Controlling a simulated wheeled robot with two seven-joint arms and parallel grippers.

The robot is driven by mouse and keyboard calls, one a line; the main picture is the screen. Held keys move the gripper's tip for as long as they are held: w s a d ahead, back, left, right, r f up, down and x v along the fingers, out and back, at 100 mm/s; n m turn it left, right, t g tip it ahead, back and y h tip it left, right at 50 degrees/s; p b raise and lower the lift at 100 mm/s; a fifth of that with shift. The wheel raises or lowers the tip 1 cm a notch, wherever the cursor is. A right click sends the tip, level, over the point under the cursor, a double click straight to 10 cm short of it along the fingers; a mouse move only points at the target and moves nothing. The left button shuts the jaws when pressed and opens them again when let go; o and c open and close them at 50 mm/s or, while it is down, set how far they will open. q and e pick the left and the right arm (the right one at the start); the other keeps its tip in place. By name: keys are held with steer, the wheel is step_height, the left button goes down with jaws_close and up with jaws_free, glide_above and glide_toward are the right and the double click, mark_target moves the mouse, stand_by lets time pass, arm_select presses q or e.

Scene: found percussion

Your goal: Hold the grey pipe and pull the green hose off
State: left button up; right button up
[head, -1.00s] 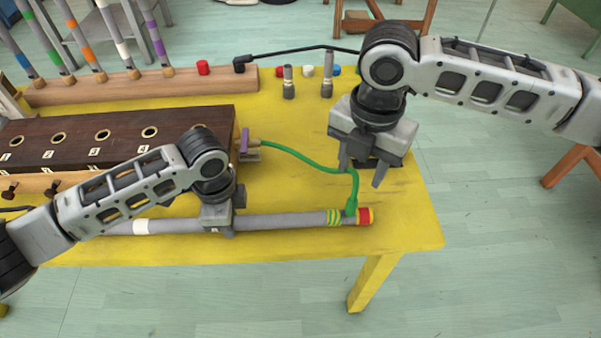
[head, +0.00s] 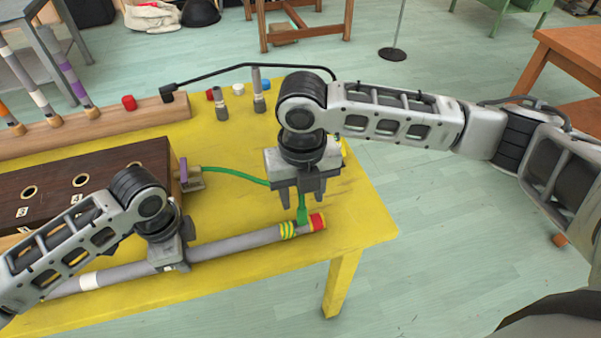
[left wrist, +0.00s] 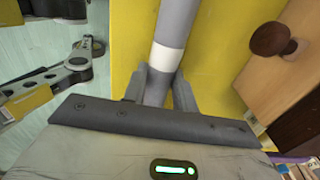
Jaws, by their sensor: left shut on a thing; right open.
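The grey pipe (head: 237,245) lies along the yellow table's front, with a white band, yellow-green rings and a red end cap (head: 317,221). My left gripper (head: 172,262) is shut around it, left of its middle; the left wrist view shows the pipe (left wrist: 175,25) between the fingers (left wrist: 158,88). The green hose (head: 233,173) runs from a purple-handled valve (head: 184,172) to the pipe near the red cap, where its end stands upright. My right gripper (head: 292,204) is open, pointing down above that end, its fingers on either side. Contact cannot be told.
A dark wooden box (head: 110,182) with numbered holes stands on the left of the table (head: 355,205). A wooden rail (head: 95,130) with banded tubes lies behind it. Small grey cylinders (head: 258,95) and coloured caps stand at the back. The table's right corner is clear.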

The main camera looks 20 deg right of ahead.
mark_target(302, 207)
step_height(302, 207, down, 6)
steer(key=shift+r, duration=0.15)
jaws_close()
steer(key=shift+r, duration=0.25)
steer(key=shift+r, duration=0.95)
steer(key=shift+r, duration=0.15)
